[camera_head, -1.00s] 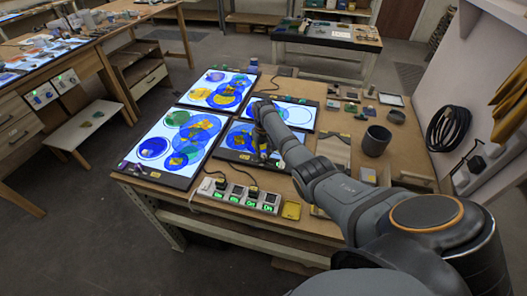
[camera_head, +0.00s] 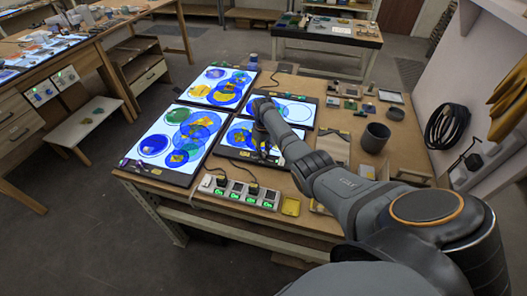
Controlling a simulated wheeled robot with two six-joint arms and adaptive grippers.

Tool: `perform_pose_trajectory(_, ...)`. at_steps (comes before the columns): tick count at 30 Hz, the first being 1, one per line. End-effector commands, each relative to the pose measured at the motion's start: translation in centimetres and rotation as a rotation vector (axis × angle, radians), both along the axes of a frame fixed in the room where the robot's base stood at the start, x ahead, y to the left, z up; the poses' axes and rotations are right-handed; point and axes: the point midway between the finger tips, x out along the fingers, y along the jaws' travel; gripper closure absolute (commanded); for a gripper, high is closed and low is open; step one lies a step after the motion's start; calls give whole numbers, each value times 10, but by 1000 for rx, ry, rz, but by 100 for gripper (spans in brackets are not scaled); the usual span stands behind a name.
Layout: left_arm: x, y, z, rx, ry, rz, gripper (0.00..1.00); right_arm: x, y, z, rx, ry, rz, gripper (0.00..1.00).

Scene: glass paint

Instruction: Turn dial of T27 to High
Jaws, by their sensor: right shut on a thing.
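Several lit light panels lie on the wooden table, with blue, green and yellow glass pieces on them. My right gripper (camera_head: 265,153) points down at the front edge of the near right panel (camera_head: 233,153). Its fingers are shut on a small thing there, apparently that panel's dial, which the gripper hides. I cannot read a T27 label or the dial's setting. The other panels are the near left (camera_head: 128,163), far left (camera_head: 246,96) and far right (camera_head: 303,123) ones. My left gripper is not in view.
A power strip (camera_head: 238,193) with green-lit switches lies at the table's front edge, with plugs and cables. A yellow square dish (camera_head: 291,206) is beside it. A dark cup (camera_head: 375,138) and small samples stand to the right. My right arm covers the table's front right.

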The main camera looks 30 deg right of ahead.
Motion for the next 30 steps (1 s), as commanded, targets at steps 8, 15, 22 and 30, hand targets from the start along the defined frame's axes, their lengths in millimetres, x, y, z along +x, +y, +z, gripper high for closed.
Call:
perform_pose_trajectory(8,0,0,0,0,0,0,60,0,0,0,0,-1,0,50)
perform_pose_trajectory(15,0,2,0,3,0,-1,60,0,0,1,0,-1,-1,50)
perform_pose_trajectory(22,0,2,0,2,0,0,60,1,0,34,-2,-4,-1,50)
perform_pose_trajectory(30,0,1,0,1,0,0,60,1,0,97,0,-4,0,50)
